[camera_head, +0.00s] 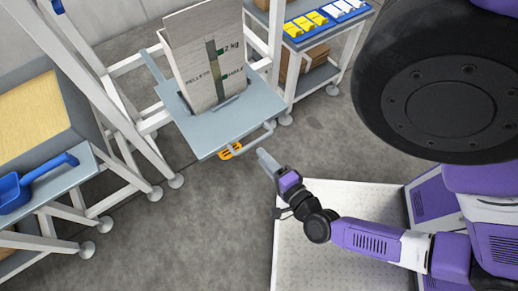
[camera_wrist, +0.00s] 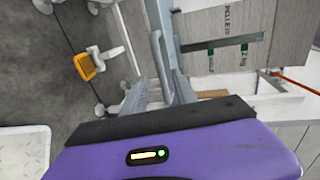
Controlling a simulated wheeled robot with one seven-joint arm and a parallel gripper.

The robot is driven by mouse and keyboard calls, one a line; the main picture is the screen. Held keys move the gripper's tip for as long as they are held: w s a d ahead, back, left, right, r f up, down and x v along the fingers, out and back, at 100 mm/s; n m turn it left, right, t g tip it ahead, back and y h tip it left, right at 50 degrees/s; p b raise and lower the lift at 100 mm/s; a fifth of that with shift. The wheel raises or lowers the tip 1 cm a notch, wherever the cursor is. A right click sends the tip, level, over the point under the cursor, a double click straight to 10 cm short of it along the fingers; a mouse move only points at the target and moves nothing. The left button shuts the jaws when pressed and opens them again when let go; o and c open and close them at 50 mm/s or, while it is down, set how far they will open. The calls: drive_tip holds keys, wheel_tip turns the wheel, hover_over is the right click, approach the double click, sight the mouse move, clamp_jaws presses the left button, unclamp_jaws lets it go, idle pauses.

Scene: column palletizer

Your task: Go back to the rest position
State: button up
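My gripper (camera_head: 268,160) reaches up and left from my purple arm, just in front of the blue-grey plate (camera_head: 205,132). In the head view my gripper looks apart from that handle.
A bench with a blue scoop (camera_head: 30,184) stands at the left, beside a white frame (camera_head: 90,75). A shelf holding yellow and white items (camera_head: 318,20) stands at the back right. Grey floor (camera_head: 190,240) is clear in front.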

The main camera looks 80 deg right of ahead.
drive_tip(key=shift+a, duration=0.1)
idle(0.6)
drive_tip(key=w+a+r+n+t+y+p, duration=0.2)
drive_tip(key=w+a+r+n, duration=0.1)
drive_tip(key=r+n, duration=0.35)
drive_tip(key=w+a+r+n+t+y+p, duration=0.1)
drive_tip(key=w+a+r+n+t+y, duration=0.15)
drive_tip(key=r+n, duration=0.45)
drive_tip(key=s+a+r+n+y+p, duration=0.1)
drive_tip(key=a+r+n+y+p, duration=0.2)
drive_tip(key=r+n, duration=0.4)
drive_tip(key=s+a+r+n+y+p, duration=0.1)
drive_tip(key=a+r+n+y+p, duration=0.3)
drive_tip(key=r+n, duration=0.3)
wheel_tip(320, 180, up, 2)
drive_tip(key=shift+s+a+r, duration=0.15)
drive_tip(key=shift+s+a, duration=0.25)
drive_tip(key=shift+a, duration=0.4)
